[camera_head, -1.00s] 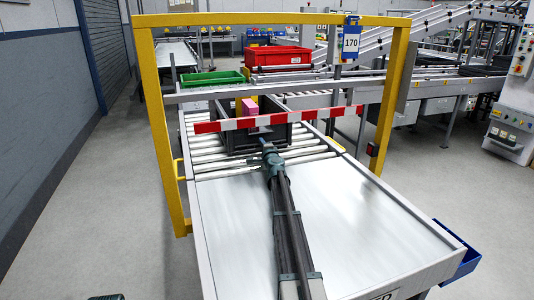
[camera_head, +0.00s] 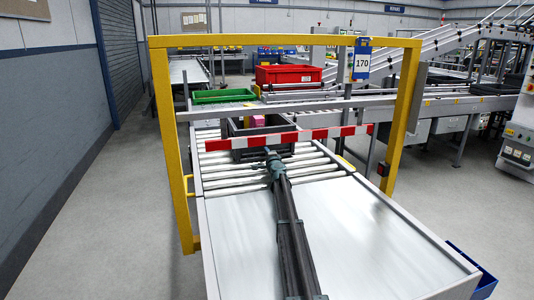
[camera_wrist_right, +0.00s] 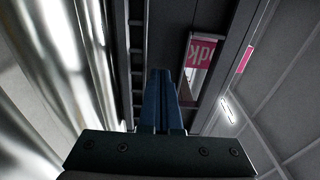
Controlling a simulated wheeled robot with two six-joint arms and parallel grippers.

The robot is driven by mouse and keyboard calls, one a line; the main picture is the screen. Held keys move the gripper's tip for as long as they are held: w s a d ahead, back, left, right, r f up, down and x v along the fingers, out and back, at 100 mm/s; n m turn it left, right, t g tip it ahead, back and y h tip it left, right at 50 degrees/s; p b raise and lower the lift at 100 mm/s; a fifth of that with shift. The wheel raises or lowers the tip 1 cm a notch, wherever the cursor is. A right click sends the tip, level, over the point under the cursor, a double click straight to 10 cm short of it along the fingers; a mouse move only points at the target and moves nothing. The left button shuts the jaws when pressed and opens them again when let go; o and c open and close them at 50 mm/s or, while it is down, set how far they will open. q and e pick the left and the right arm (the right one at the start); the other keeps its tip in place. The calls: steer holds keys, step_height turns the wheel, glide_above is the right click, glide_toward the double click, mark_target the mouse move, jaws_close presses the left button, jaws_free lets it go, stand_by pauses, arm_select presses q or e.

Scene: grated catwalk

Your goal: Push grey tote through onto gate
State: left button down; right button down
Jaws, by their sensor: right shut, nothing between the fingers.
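The dark grey tote (camera_head: 236,126) stands on the rollers (camera_head: 222,174) inside the yellow gate (camera_head: 160,108). The gate's red and white bar (camera_head: 330,132) crosses in front of it and hides part of its near side. A pink box (camera_head: 257,121) shows inside the tote, partly hidden; in the right wrist view a pink label (camera_wrist_right: 201,50) shows. My right gripper (camera_head: 272,156) is at the tote's near side, low by the bar. Its fingers (camera_wrist_right: 161,98) are shut and empty, close to dark walls; contact is not clear. My left gripper is not in view.
A bare metal table (camera_head: 350,225) lies in front of the rollers, under my right arm. Beyond the gate are a green tote (camera_head: 222,96) and a red tote (camera_head: 290,74). A blue bin (camera_head: 486,284) hangs at the table's right edge. Floor at left is clear.

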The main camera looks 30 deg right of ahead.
steer(key=v, duration=1.3)
steer(key=shift+s+a, duration=0.15)
steer(key=shift+s, duration=0.25)
